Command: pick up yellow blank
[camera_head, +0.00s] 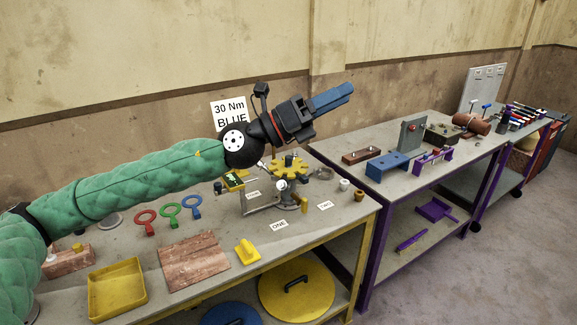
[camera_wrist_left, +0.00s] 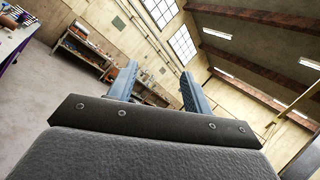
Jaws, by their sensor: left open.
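A large round yellow disc (camera_head: 272,290) with a dark handle lies on the lower shelf of the near table; it looks like the yellow blank, though several other yellow pieces are in view. The table's front edge partly covers it. My left gripper (camera_head: 332,98) has blue fingers and is raised high above the back of the near table, pointing right, well away from the disc. In the left wrist view, its two fingers (camera_wrist_left: 157,90) are apart with nothing between them. My right gripper is not in view.
The near table (camera_head: 205,285) holds a yellow tray (camera_head: 117,290), a small yellow block (camera_head: 247,253), a yellow toothed wheel (camera_head: 288,167) and ring-shaped tools. A blue disc (camera_head: 232,316) lies left of the yellow one. A purple-legged table (camera_head: 430,145) stands right; floor (camera_head: 450,280) in front is clear.

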